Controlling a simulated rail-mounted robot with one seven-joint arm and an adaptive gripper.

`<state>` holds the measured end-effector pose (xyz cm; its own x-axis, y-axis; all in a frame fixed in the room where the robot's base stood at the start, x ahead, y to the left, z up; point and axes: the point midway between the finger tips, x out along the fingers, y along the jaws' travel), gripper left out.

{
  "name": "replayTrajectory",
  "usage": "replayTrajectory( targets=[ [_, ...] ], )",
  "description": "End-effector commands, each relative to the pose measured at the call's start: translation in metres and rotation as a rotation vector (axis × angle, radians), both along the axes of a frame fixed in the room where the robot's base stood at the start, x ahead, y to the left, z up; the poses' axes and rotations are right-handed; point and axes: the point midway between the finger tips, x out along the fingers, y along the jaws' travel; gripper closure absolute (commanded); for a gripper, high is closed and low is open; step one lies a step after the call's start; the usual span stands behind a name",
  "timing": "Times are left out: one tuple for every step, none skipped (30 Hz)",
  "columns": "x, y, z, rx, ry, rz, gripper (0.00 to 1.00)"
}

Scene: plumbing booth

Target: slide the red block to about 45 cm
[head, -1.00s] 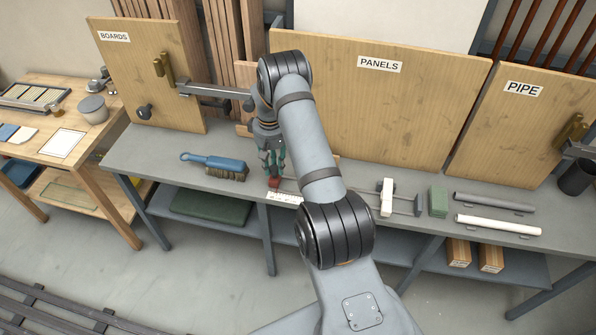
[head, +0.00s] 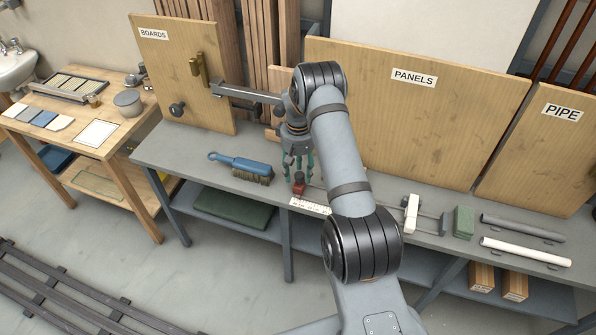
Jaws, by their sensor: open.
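The red block (head: 299,186) sits at the left end of a rail with a white ruler scale (head: 310,206) along its front, on the grey bench. Part of the rail is hidden behind my arm. My gripper (head: 298,170) is open, pointing down with its green fingers just above and around the top of the red block. Whether the fingers touch the block, I cannot tell. The scale's numbers are too small to read.
A blue brush (head: 241,167) lies left of the block. A white piece (head: 411,213) on the rail's right part, a green block (head: 463,222) and pipes (head: 525,252) lie to the right. Wooden panels (head: 415,110) stand behind the bench.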

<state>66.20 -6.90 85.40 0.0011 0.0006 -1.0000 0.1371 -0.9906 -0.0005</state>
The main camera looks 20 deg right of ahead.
Motion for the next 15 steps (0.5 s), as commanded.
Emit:
replayTrajectory(
  targets=[
    [0.000,0.000,0.001,0.000,0.000,0.000,0.55],
    [0.000,0.000,0.002,0.000,0.000,0.000,0.55],
    [0.000,0.000,0.005,0.000,-0.001,0.000,0.55],
    [0.001,0.000,0.008,-0.001,-0.001,0.000,0.55],
    [0.001,0.000,0.012,-0.001,-0.002,0.000,0.55],
    [0.001,0.000,0.018,-0.001,-0.003,0.000,0.55],
    [0.001,-0.001,0.024,0.000,-0.004,0.000,0.55],
    [0.001,0.000,0.030,0.000,-0.004,-0.001,0.55],
    [0.001,0.000,0.038,0.000,-0.005,-0.001,0.55],
    [0.001,0.000,0.045,0.000,-0.004,-0.001,0.55],
    [0.001,0.000,0.052,0.000,-0.005,0.000,0.55],
    [0.001,0.000,0.060,0.000,-0.005,0.000,0.55],
    [0.001,0.000,0.067,0.000,-0.005,0.000,0.55],
    [0.001,0.000,0.073,0.000,-0.005,0.000,0.55],
    [0.001,0.000,0.081,0.000,-0.005,-0.001,0.55]
  ],
)
